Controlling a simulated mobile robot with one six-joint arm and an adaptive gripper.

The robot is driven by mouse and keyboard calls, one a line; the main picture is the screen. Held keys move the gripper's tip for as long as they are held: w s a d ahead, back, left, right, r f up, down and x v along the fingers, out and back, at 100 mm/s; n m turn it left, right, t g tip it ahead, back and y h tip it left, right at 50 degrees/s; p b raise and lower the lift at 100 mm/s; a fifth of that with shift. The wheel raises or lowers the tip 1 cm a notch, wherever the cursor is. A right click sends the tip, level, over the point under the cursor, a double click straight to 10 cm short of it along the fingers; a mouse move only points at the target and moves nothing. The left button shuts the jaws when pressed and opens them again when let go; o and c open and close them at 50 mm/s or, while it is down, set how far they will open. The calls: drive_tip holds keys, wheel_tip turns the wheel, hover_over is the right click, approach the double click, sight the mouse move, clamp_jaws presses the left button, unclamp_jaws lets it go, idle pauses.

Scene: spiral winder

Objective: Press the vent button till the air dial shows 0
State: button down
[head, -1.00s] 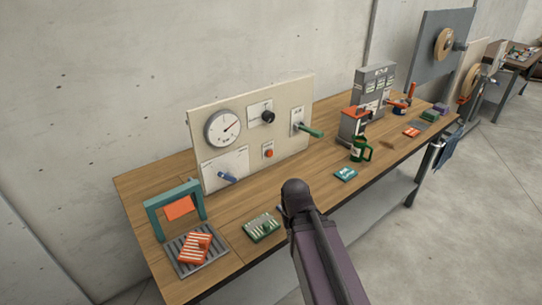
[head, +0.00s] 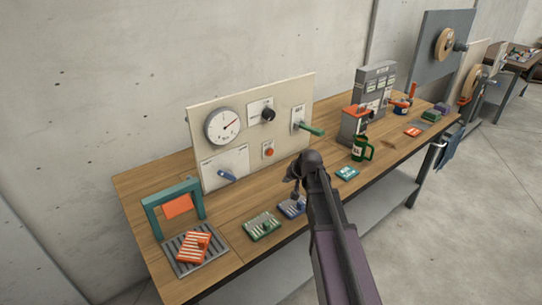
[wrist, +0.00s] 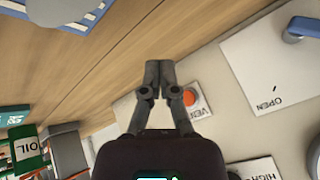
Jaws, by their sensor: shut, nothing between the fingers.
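The vent button (head: 268,152) is a round orange-red button on the upright cream panel. It also shows in the wrist view (wrist: 191,98), on a white plate lettered "VEN", partly covered by a finger. The air dial (head: 223,126) is a round white gauge at the panel's upper left. Its red needle points up and right, off to one side; its numbers are too small to read. My gripper (wrist: 158,63) is shut and empty. In the head view its tip (head: 296,190) is in front of the panel, right of the button. I cannot see any contact with the button.
A black knob (head: 268,115), a green-handled lever (head: 311,129) and a blue handle (head: 227,175) marked "OPEN" stick out from the panel. A teal frame (head: 176,205) stands at the left. Green and blue striped pieces (head: 262,225) (head: 292,206) lie on the bench in front. A green oil can (head: 358,150) stands to the right.

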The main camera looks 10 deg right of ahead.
sight(270, 152)
drive_tip(key=w+d, duration=0.1)
drive_tip(key=w, duration=0.1)
drive_tip(key=w+r+t, duration=0.1)
drive_tip(key=w, duration=0.1)
drive_tip(key=w+d+m+t, duration=0.1)
drive_tip(key=w, duration=0.1)
drive_tip(key=shift+d+r, duration=0.15)
drive_tip(key=shift+d, duration=0.2)
drive_tip(key=shift+w, duration=0.1)
drive_tip(key=shift+w+a, duration=0.7)
drive_tip(key=shift+w, duration=0.55)
drive_tip(key=shift+w+a, duration=0.65)
drive_tip(key=shift+w, duration=0.6)
drive_tip(key=shift+w+a, duration=0.7)
drive_tip(key=shift+w, duration=0.55)
drive_tip(key=shift+w+a, duration=0.1)
drive_tip(key=shift+w, duration=0.1)
drive_tip(key=shift+w+a, duration=0.1)
drive_tip(key=shift+w, duration=0.1)
